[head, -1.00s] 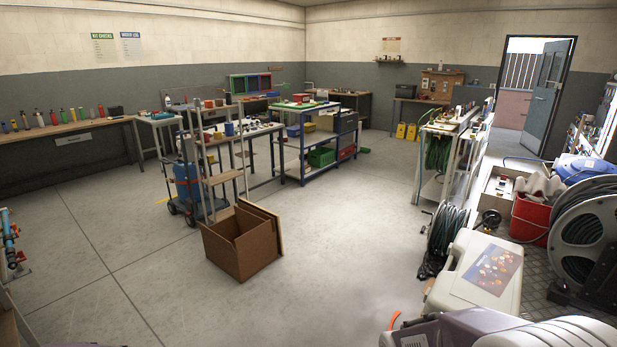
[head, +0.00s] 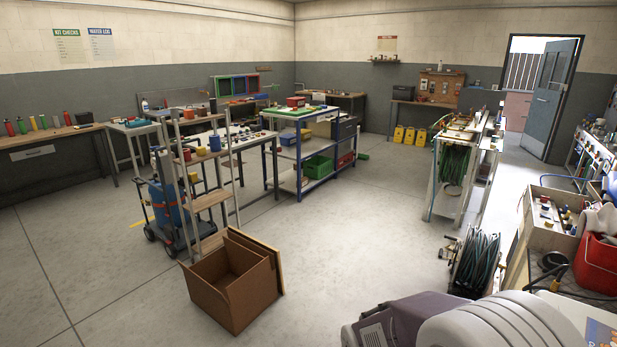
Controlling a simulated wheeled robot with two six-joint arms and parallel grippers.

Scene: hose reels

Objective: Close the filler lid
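I cannot make out a filler lid in the head view. A blue tank on a wheeled trolley (head: 172,203) stands left of the middle, partly behind a wooden-stepped ladder (head: 208,203); no open lid can be told on it. Neither of my grippers shows. A grey and white ribbed shape fills the bottom right; I cannot tell whether it is part of my arm.
A hose reel (head: 476,264) stands right of the middle. A red bucket (head: 597,265) is at the right edge. Benches line the walls. The floor between box and hose reel is clear.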

